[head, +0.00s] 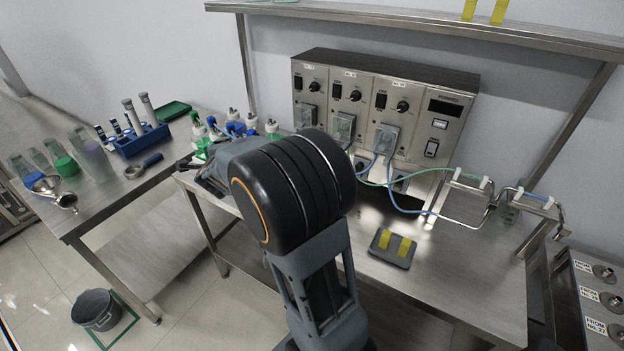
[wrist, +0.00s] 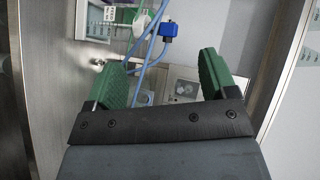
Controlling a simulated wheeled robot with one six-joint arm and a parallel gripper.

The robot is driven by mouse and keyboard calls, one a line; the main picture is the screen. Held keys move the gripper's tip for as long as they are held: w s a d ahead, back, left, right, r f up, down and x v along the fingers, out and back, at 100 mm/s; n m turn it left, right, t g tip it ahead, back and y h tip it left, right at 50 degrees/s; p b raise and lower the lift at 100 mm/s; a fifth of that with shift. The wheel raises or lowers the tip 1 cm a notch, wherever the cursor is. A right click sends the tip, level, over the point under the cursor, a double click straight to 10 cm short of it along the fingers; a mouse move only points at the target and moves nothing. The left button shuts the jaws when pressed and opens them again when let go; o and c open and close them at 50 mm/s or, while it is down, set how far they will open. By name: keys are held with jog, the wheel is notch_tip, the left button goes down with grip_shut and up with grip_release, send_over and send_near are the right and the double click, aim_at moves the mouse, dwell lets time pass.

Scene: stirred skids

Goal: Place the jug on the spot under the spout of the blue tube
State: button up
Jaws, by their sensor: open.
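My gripper (wrist: 165,76) shows in the wrist view with its two green fingers apart and nothing between them. In the head view my own arm covers much of the middle, and I cannot make out the fingers. The blue tube (head: 398,208) runs from the pump unit to the right, to a bent metal spout (head: 560,228) at the bench's right end. The spot under the blue tube's spout is not clearly visible.
The pump unit (head: 385,110) stands against the wall. A grey pad with yellow strips (head: 392,248) lies on the steel bench (head: 460,275). Capped bottles (head: 235,128) stand behind my arm. Glassware (head: 92,160) and a blue rack (head: 142,142) fill the left table. A bucket (head: 97,309) is on the floor.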

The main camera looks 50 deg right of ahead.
jog(key=s+d+f+m+g+h, duration=0.7)
jog(key=s+d+f+m+g, duration=0.2)
jog(key=d+f+m+g, duration=0.45)
jog(key=s+d+f+m+p, duration=0.2)
jog(key=s+d+p, duration=0.1)
jog(key=d, duration=0.8)
jog(key=shift+d+g+p, duration=0.15)
jog(key=shift+g+p, duration=0.15)
jog(key=shift+g, duration=0.15)
jog(key=shift+c, duration=0.3)
jog(key=c, duration=0.9)
jog(key=shift+s+f, duration=0.1)
jog(key=shift+s, duration=0.05)
jog(key=c, duration=0.3)
